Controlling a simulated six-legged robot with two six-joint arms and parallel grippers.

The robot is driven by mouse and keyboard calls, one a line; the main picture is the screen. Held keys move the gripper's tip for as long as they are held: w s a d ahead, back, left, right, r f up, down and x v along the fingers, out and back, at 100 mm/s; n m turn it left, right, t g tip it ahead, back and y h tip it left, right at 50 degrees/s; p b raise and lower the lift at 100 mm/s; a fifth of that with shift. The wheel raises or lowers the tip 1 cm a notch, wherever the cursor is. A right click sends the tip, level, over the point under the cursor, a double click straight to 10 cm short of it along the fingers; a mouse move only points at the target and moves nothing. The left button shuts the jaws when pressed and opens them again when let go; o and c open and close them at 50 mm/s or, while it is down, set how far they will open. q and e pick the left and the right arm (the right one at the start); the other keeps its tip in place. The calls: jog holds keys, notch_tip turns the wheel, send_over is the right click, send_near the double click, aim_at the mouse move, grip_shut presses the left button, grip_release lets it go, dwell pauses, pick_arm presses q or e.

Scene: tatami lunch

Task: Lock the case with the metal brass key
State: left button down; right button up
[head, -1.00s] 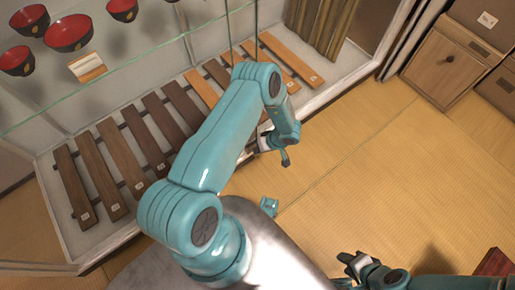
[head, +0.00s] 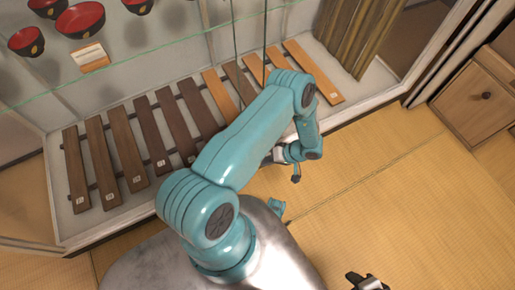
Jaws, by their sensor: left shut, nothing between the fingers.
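The glass-fronted display case (head: 128,226) fills the upper left of the head view, with red and black bowls (head: 80,20) on a glass shelf and wooden slats (head: 105,163) below. My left arm reaches across its front. My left gripper (head: 294,172) is shut and empty, low by the case's front edge, partly hidden by its own wrist. My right gripper (head: 366,282) is at the bottom edge, cut off by the frame, well apart from the case. I see no brass key, and I cannot make out a keyhole.
A wooden drawer cabinet (head: 470,100) stands at the right. A brown curtain-like bundle (head: 360,30) is at the case's far end. The tatami floor (head: 400,200) between the case and the lower right is clear.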

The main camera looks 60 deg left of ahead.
pick_arm(q)
jog(key=shift+w+f, duration=0.2)
pick_arm(e)
jog(key=shift+w+d+f, duration=0.1)
jog(key=shift+w+f, duration=0.2)
jog(key=shift+w, duration=0.05)
pick_arm(q)
jog(key=shift+f+b, duration=0.15)
jog(key=shift+b, duration=0.2)
pick_arm(e)
jog(key=shift+f, duration=0.15)
pick_arm(q)
jog(key=shift+w, duration=0.1)
pick_arm(e)
jog(key=shift+s, duration=0.1)
